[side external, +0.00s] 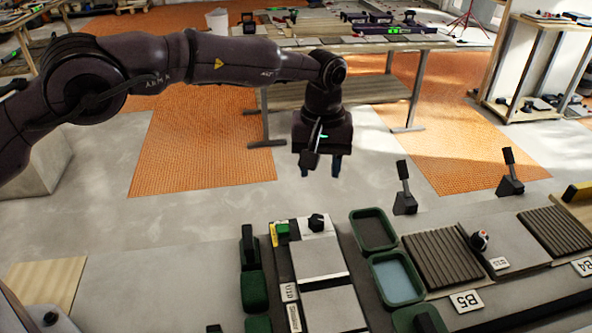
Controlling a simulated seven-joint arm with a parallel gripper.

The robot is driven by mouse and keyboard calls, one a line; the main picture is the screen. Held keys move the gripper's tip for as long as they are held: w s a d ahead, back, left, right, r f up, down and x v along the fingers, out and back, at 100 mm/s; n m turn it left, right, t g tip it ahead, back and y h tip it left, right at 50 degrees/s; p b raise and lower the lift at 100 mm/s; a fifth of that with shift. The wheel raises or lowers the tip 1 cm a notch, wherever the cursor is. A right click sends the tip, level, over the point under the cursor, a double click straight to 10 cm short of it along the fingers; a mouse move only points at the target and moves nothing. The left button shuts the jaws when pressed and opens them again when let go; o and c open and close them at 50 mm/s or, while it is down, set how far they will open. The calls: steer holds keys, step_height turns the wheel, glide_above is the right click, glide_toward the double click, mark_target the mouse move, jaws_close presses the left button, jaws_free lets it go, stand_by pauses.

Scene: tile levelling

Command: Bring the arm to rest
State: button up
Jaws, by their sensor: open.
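My gripper (322,167) hangs in the upper middle of the side external view, pointing down. Its two fingers are apart and nothing shows between them. It is beyond the far edge of the work table and appears well above it, touching nothing. My arm reaches in from the left, with its forearm nearly level.
Another table (412,75) stands behind. The floor around my gripper is clear.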

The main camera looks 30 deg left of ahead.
steer(key=s+a+r+m+t, duration=0.2)
steer(key=s+a+r, duration=0.4)
steer(key=s, duration=0.5)
steer(key=s+a+r+m+t, duration=0.1)
steer(key=s+a+r+m, duration=0.1)
steer(key=s+a+r, duration=0.4)
steer(key=s+a+r+m+t, duration=0.2)
steer(key=s+a+r, duration=0.4)
steer(key=s, duration=1)
steer(key=shift+s+a+r+t, duration=0.25)
steer(key=shift+s+a+t, duration=0.05)
steer(key=shift+a, duration=1.5)
